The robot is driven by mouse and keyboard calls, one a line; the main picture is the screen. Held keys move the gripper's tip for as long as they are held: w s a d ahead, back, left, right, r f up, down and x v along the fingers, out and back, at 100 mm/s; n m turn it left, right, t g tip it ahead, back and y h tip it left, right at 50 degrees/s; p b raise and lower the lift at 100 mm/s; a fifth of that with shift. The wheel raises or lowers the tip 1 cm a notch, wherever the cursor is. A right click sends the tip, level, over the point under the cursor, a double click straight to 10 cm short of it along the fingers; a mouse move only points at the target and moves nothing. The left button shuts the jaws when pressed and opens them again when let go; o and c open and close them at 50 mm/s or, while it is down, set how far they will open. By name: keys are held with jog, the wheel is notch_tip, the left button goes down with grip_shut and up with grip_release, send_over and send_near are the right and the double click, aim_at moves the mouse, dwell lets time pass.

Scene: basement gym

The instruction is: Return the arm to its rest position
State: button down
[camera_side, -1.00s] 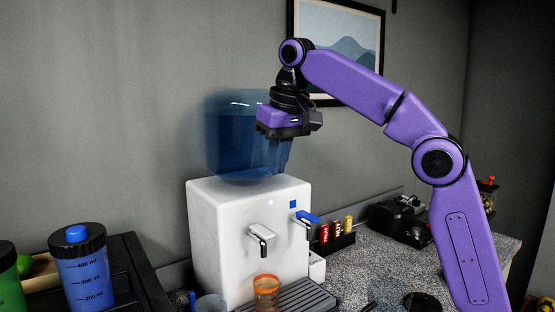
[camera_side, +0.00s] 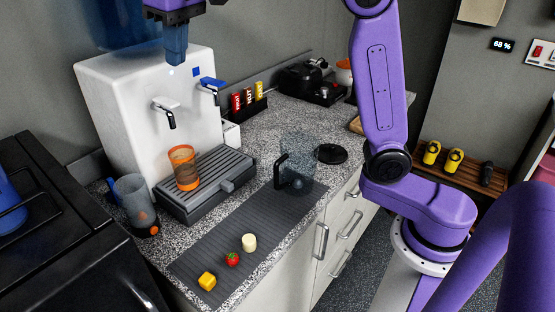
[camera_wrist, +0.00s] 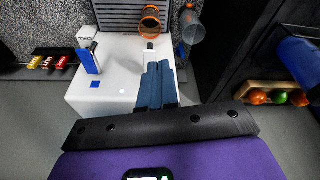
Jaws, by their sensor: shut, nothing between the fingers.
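My gripper (camera_side: 175,58) hangs at the top left of the side view, in front of the upper part of the white water dispenser (camera_side: 140,95). Its blue fingers point down and are together, with nothing between them. Only the lower part of the gripper shows there; its wrist is cut off by the top edge.
An orange cup (camera_side: 184,168) stands on the drip tray (camera_side: 215,175). A grey pitcher (camera_side: 132,195) is left of it. A clear blender jar (camera_side: 297,165) stands on a dark mat (camera_side: 215,240) with several food pieces.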

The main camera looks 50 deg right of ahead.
jog(key=s+d+f+n+g, duration=0.1)
jog(key=s+d+f+n, duration=0.2)
jog(key=s+f, duration=0.4)
jog(key=s+d+f+n, duration=0.3)
jog(key=s+d+f, duration=0.2)
jog(key=s, duration=0.8)
jog(key=s+d+f+n+g, duration=0.1)
jog(key=s+d+f+n, duration=0.2)
jog(key=s+f, duration=0.7)
jog(key=shift+s+d+f+n+g, duration=0.15)
jog(key=shift+d+f+n+g, duration=0.2)
jog(key=shift+d+f, duration=0.45)
jog(key=shift+r, duration=0.15)
jog(key=w+a+r+m+t, duration=0.1)
jog(key=w+a+r+m, duration=0.3)
jog(key=w+a+r, duration=0.55)
jog(key=w+a+r+m+t, duration=0.1)
jog(key=w+a+r+m, duration=0.3)
jog(key=w+r, duration=1.05)
jog(key=w+d+r+m, duration=0.1)
jog(key=w+m, duration=0.1)
jog(key=w, duration=0.3)
jog(key=w+d+r+m+t, duration=0.1)
jog(key=w+r+m, duration=0.1)
jog(key=w, duration=0.3)
jog(key=shift+d+r, duration=0.2)
jog(key=shift+w+m, duration=0.1)
jog(key=shift+m, duration=0.15)
